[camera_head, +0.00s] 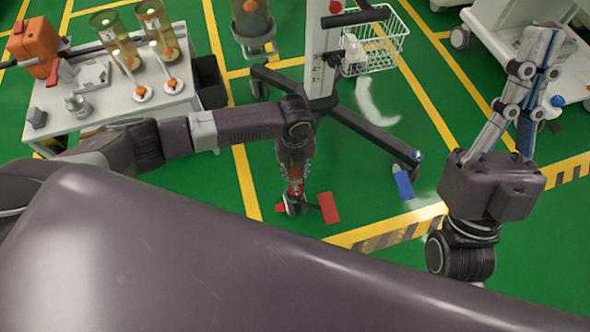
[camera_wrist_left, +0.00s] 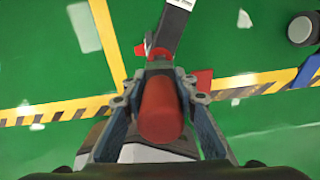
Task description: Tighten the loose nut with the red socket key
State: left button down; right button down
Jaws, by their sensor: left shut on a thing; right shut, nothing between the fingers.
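My left gripper (camera_head: 294,190) points down, low over the green floor in the head view. In the left wrist view, my left gripper (camera_wrist_left: 160,85) is shut on the red socket key (camera_wrist_left: 160,112), whose thick red handle sits between the fingers. Beyond the handle, a small red part lies by a dark bar (camera_wrist_left: 165,32) with a white end; I cannot tell whether the key touches it. The arm and fingers hide most of the key in the head view. I cannot make out the loose nut. My right gripper (camera_head: 535,60) is shut and empty, fingers pointing up at right.
A wheeled stand (camera_head: 322,60) with dark legs and a white wire basket (camera_head: 385,45) stands ahead. A red flat piece (camera_head: 328,208) and a blue one (camera_head: 403,185) lie on the floor. A white table (camera_head: 110,105) with bottles is at left; a white cart (camera_head: 490,20) is at right.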

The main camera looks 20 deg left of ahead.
jog(key=shift+w+a+f+g+h+p, duration=0.2)
jog(key=shift+w+f+g, duration=0.2)
jog(key=shift+w, duration=0.3)
jog(key=shift+w+a+f+g+h+p, duration=0.1)
jog(key=shift+w+f+g+p, duration=0.1)
jog(key=shift+w+f+g, duration=0.35)
jog(key=shift+w+r, duration=0.15)
jog(key=shift+r, duration=0.05)
